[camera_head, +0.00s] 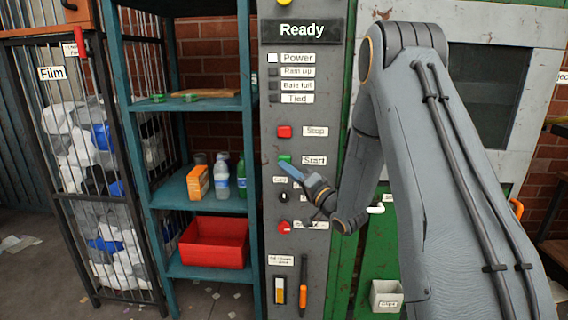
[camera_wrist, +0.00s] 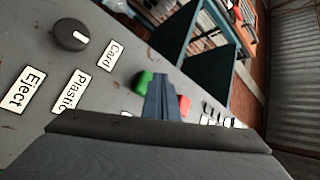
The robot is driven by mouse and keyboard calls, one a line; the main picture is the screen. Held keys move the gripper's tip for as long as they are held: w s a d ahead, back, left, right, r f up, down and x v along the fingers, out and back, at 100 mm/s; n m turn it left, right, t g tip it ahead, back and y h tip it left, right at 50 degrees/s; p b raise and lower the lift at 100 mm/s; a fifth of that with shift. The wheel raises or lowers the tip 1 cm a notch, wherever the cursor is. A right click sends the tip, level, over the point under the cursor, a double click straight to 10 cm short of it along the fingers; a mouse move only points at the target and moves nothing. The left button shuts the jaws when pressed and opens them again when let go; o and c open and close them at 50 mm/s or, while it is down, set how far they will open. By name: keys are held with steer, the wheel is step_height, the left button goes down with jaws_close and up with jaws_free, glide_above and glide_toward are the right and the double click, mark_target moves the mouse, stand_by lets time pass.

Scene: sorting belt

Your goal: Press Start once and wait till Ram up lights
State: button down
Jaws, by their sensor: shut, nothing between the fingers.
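The grey control panel (camera_head: 335,120) carries a green Start button (camera_head: 284,158) with its label to the right. In the wrist view the green button (camera_wrist: 143,82) shows just left of my fingertips. My gripper (camera_head: 287,167) is shut and empty, its blue-grey fingers at the lower edge of the Start button; they also show in the wrist view (camera_wrist: 160,82). I cannot tell whether the fingertips touch it. The Ram up lamp (camera_head: 273,72) is dark. The Power lamp (camera_head: 272,58) above it is white and lit. The display (camera_head: 301,30) reads "Ready".
A red Stop button (camera_head: 284,131) sits above Start. A dark selector knob (camera_head: 283,197) and another red control (camera_head: 284,227) sit below. A teal shelf (camera_head: 205,200) with bottles and a red bin (camera_head: 214,242) stands left of the panel. My arm covers part of the green machine at right.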

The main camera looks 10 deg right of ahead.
steer(key=shift+w, duration=0.1)
steer(key=shift+w+d, duration=0.15)
steer(key=shift+w, duration=0.1)
steer(key=shift+w+d+b, duration=0.2)
steer(key=shift+w+b, duration=0.1)
steer(key=shift+w, duration=0.35)
stand_by(1.1)
steer(key=shift+s, duration=0.1)
steer(key=shift+s+a+p, duration=0.2)
steer(key=shift+s+p, duration=0.05)
steer(key=shift+s, duration=0.25)
steer(key=shift+s+a+p, duration=0.15)
steer(key=shift+s+p, duration=0.05)
steer(key=shift+s, duration=0.25)
steer(key=shift+s+a+p, duration=0.25)
steer(key=shift+s+p, duration=0.05)
steer(key=shift+s, duration=0.5)
steer(key=shift+s+a+p, duration=0.3)
steer(key=shift+s, duration=0.45)
steer(key=shift+s+a+p, duration=0.25)
steer(key=shift+s+p, duration=0.05)
steer(key=shift+s, duration=0.5)
